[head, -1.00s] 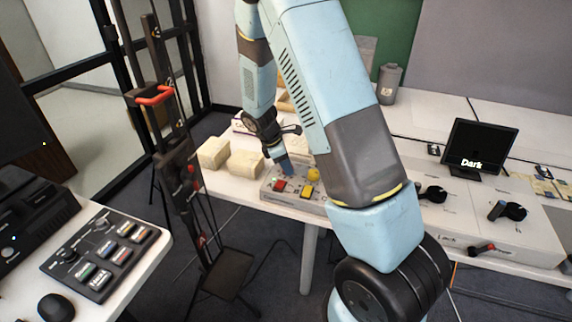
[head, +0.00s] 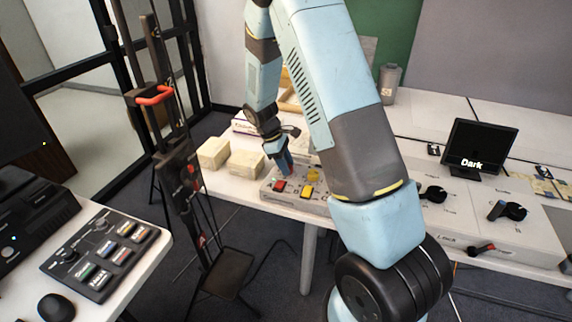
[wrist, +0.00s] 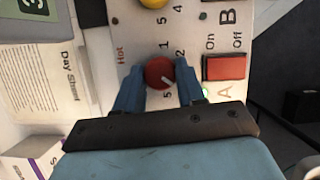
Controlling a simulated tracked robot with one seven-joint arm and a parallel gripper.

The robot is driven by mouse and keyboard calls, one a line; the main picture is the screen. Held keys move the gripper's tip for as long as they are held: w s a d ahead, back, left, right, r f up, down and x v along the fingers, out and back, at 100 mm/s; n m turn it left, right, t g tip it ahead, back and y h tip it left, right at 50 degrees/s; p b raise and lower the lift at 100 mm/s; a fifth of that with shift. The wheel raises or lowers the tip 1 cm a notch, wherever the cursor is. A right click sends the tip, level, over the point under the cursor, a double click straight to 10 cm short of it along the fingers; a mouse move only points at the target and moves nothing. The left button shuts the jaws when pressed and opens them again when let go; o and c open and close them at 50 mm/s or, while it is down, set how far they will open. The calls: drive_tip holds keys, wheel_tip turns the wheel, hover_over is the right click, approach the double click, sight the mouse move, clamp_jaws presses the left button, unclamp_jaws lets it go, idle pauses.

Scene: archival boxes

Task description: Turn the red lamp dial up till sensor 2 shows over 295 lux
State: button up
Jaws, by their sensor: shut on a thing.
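The red dial (wrist: 160,73) sits on a light panel (wrist: 125,47) marked "Hot" with several numbers around it, in the wrist view. A white line on the dial points up and right. My gripper (wrist: 160,80) has its two blue fingers on either side of the red dial, shut on it. In the head view my gripper (head: 284,164) reaches down to the control box (head: 285,202) on the far table; the dial is hidden there. A screen (head: 480,147) at the right reads "Dark". I see no lux number.
Beside the dial is a red On/Off switch (wrist: 224,67), with a small green light near it. A yellow knob (wrist: 153,3) is at the top edge. Pale blocks (head: 213,152) stand left of the box. A printed sheet (wrist: 38,82) lies beside the panel.

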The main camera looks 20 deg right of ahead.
drive_tip(key=shift+w, duration=0.1)
drive_tip(key=o, duration=1)
drive_tip(key=v, duration=1.3)
drive_tip(key=shift+r, duration=0.4)
